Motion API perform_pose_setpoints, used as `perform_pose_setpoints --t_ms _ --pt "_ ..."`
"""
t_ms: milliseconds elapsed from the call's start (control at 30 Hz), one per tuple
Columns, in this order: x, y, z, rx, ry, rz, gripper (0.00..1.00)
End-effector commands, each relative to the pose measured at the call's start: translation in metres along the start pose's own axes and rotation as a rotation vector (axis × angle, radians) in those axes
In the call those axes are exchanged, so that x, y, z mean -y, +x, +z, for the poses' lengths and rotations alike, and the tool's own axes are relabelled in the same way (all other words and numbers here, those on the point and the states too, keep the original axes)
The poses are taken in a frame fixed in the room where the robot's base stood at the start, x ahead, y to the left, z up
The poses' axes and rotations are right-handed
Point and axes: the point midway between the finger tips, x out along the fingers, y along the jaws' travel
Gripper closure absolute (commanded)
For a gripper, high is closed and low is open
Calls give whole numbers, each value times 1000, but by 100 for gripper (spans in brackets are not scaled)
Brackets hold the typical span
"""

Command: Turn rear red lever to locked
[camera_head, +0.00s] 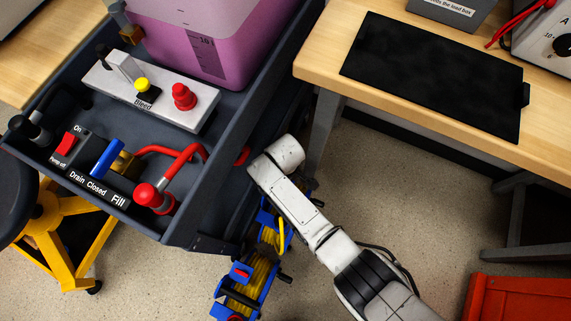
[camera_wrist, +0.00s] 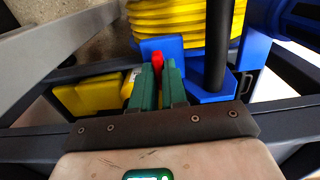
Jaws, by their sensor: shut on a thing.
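In the wrist view, the green fingers of my gripper (camera_wrist: 158,88) are closed around a small red lever (camera_wrist: 157,60), whose tip shows between them. The lever is beside a blue frame part and a reel of yellow cable (camera_wrist: 185,22). In the head view, my arm reaches down to the rear blue reel (camera_head: 268,222), beside the cart's right side. My gripper and the red lever it holds are hidden there behind the arm. How far the lever is turned cannot be told.
A front blue reel with yellow cable (camera_head: 246,285) has its own red lever (camera_head: 240,271). The dark cart (camera_head: 185,228) stands left of my arm, carrying a pink tank (camera_head: 205,45) and valve controls. A wooden bench (camera_head: 325,50) is at upper right. A red box (camera_head: 520,298) is at lower right.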

Motion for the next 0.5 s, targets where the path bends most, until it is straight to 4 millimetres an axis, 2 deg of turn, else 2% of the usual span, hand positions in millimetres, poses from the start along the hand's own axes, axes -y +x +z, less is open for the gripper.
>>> perform_pose_setpoints --t_ms 67,100,333,500 --pt "0 0 0 -1 -2 1 100" --pt "0 0 0 -1 -2 1 84" --pt "0 0 0 0 -1 1 62" --pt "0 0 0 0 0 1 62"
